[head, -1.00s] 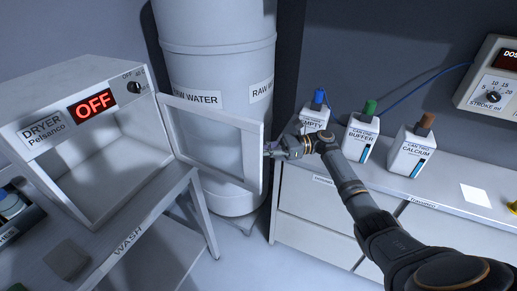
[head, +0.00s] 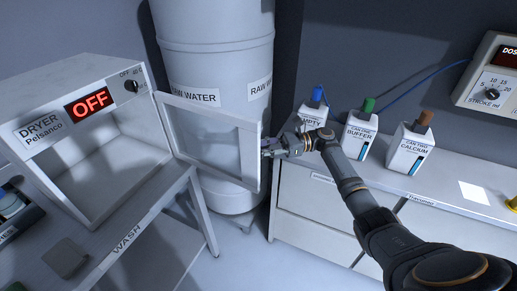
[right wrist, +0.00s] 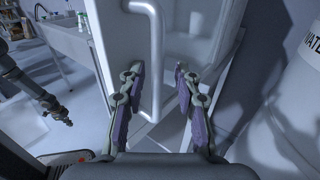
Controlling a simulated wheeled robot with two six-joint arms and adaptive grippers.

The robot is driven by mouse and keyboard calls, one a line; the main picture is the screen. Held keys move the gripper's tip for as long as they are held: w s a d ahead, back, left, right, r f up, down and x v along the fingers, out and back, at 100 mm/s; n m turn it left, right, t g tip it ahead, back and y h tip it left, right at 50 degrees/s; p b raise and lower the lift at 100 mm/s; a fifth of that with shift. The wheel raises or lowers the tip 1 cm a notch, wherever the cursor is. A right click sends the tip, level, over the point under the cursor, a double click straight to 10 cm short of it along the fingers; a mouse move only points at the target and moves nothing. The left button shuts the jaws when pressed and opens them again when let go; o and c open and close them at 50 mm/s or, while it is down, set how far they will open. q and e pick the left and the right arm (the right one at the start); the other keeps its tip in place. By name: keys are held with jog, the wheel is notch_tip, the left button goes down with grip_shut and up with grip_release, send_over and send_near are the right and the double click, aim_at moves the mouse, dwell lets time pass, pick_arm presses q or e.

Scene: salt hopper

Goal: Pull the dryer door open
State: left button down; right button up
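The white dryer (head: 42,119) stands on the left with a red OFF display. Its framed door (head: 253,150) is swung wide open to the right, leaving the front open and the inside visible. My right gripper (head: 268,149) is at the door's outer edge. In the right wrist view, its two fingers (right wrist: 157,72) are open, with the door's vertical bar handle (right wrist: 157,60) between them and gaps on both sides. In that view, an arm end at the left, seemingly my left gripper (right wrist: 60,114), is small and its fingers are unclear. The head view does not show it.
A large raw water tank (head: 215,60) stands behind the door. Right of it, a cabinet (head: 320,215) carries three bottles with blue, green (head: 369,104) and brown caps. The dryer rests on a bench labelled WASH (head: 128,240). Open floor shows between bench and cabinet.

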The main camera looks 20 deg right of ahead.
jog(key=v, duration=1.2)
jog(key=s+a+f+h, duration=0.1)
jog(key=s+f+h, duration=0.25)
jog(key=f, duration=1.25)
jog(key=s+a+f+h, duration=0.2)
jog(key=f+h, duration=0.3)
jog(key=f, duration=1.1)
jog(key=s+f+n+g+h, duration=0.3)
jog(key=s+f+n+h, duration=0.2)
jog(key=s+f, duration=1.05)
jog(key=s+a+f+n+h, duration=0.2)
jog(key=s+f+n, duration=0.5)
jog(key=s, duration=0.5)
jog(key=s+a+f+n+h, duration=0.2)
jog(key=s+f+n, duration=0.4)
jog(key=s+n, duration=0.3)
jog(key=s+h, duration=0.1)
jog(key=s, duration=0.1)
jog(key=shift+s+a+f, duration=0.25)
jog(key=shift+s+f, duration=0.1)
jog(key=shift+s, duration=0.05)
